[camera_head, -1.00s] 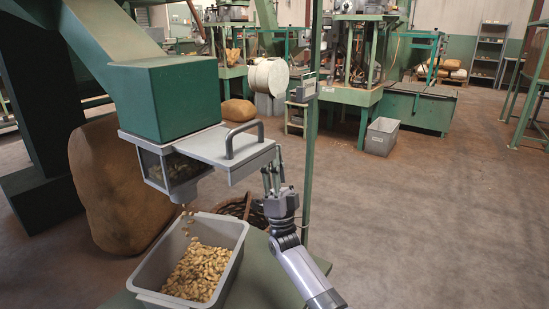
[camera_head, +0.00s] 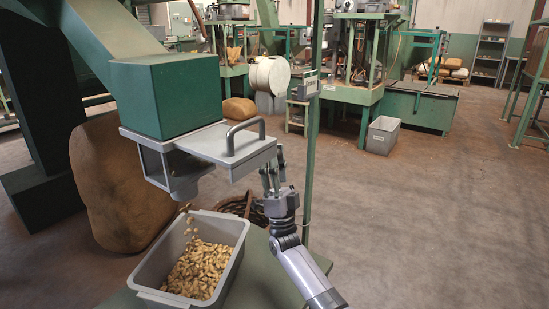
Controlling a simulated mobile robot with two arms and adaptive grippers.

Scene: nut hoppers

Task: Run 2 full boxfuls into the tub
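The green hopper (camera_head: 165,95) stands at the left with a grey slide plate (camera_head: 225,148) and its handle (camera_head: 245,134) pulled out to the right. The clear-sided box (camera_head: 172,172) beneath the hopper looks empty or almost empty. A few nuts fall from below it into the grey tub (camera_head: 237,262), which holds a heap of nuts (camera_head: 198,270). My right gripper (camera_head: 270,172) points up at the right end of the slide plate, close to or touching it. Its fingers seem partly hidden, and its opening is unclear. My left gripper is not in view.
The tub stands on a green table (camera_head: 268,285). A bulging sack (camera_head: 112,190) leans behind it, and a wicker basket (camera_head: 240,207) is on the floor behind the table. A green post (camera_head: 312,150) rises right of my gripper. The floor at right is clear.

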